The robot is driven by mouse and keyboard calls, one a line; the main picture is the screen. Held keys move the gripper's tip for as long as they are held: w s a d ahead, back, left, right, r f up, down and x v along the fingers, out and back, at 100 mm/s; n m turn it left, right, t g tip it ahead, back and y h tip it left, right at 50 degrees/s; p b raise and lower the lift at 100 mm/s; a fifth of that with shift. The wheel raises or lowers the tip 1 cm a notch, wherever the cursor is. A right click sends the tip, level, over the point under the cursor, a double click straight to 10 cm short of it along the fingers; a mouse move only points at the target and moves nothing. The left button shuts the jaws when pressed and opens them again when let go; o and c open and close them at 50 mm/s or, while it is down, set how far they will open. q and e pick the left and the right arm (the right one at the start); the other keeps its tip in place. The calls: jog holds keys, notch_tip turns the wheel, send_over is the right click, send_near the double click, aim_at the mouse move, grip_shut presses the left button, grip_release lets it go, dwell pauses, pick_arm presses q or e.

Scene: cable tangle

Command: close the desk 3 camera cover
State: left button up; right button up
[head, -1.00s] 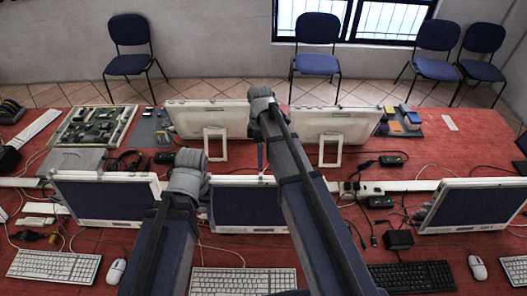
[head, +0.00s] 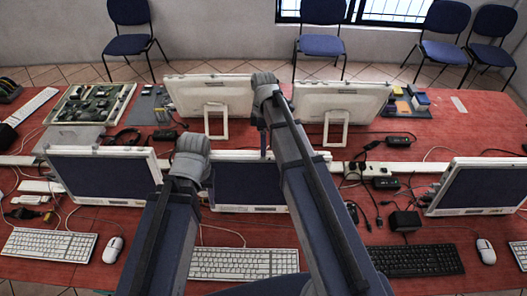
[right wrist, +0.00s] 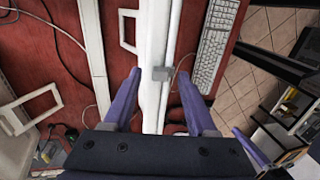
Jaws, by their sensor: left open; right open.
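A small grey block (right wrist: 161,73), which looks like a camera cover, sits on the top edge of a white-framed monitor in the right wrist view. Whether it is open or closed I cannot tell. My right gripper (right wrist: 160,88) is open, with one blue finger on each side of the block and a gap to it. In the head view my right gripper (head: 263,142) points down at the top edge of the middle monitor (head: 245,185); the cover is hidden or too small there. My left gripper (head: 190,160) is left of it, above that monitor's left end, its fingers mostly hidden.
Another monitor (head: 105,178) stands at left and one (head: 482,187) at right. Two monitors face away behind, with stands. Keyboards (head: 243,263), mice and cables lie on the red desks. A power strip (head: 360,170) and adapters lie right of the middle monitor.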

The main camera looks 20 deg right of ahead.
jog(key=shift+s+f, duration=0.1)
jog(key=shift+f, duration=0.4)
jog(key=shift+r, duration=0.1)
jog(key=shift+c, duration=0.4)
grip_shut()
dwell(0.6)
